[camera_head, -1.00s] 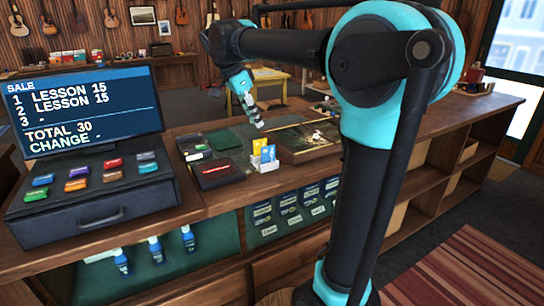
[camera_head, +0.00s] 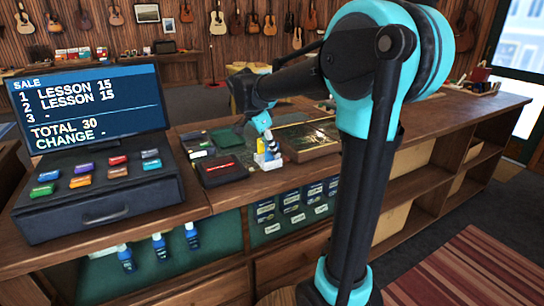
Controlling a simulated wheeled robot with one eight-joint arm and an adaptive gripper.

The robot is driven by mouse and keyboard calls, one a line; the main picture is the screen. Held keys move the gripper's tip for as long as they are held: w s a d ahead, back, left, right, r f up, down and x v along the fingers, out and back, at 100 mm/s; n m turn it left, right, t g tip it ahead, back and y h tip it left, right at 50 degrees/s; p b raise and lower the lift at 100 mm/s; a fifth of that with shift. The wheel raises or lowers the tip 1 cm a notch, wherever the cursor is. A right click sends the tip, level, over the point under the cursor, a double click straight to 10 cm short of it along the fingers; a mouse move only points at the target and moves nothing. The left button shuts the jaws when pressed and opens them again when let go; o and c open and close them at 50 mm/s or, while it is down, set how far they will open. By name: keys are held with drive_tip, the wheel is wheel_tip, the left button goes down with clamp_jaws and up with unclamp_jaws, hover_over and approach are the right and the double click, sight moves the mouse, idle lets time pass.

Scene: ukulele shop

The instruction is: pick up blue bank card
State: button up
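A small white card holder (camera_head: 268,164) stands on the wooden counter. A yellow card (camera_head: 261,146) sticks up from its left part. Something blue shows in its right part; it is small and partly covered by my gripper, so I cannot tell how much of the blue bank card is visible. My gripper (camera_head: 269,143) points down with its fingertips right at the holder's top. The fingers are too small and overlapped to tell whether they are open or touch a card.
A dark tray with a red pen (camera_head: 222,170) lies just left of the holder. A framed board (camera_head: 310,141) lies to its right. The cash register (camera_head: 95,185) with its screen stands at the left. The counter farther right is mostly clear.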

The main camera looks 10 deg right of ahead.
drive_tip(key=shift+f, duration=0.2)
clamp_jaws()
drive_tip(key=shift+r, duration=0.1)
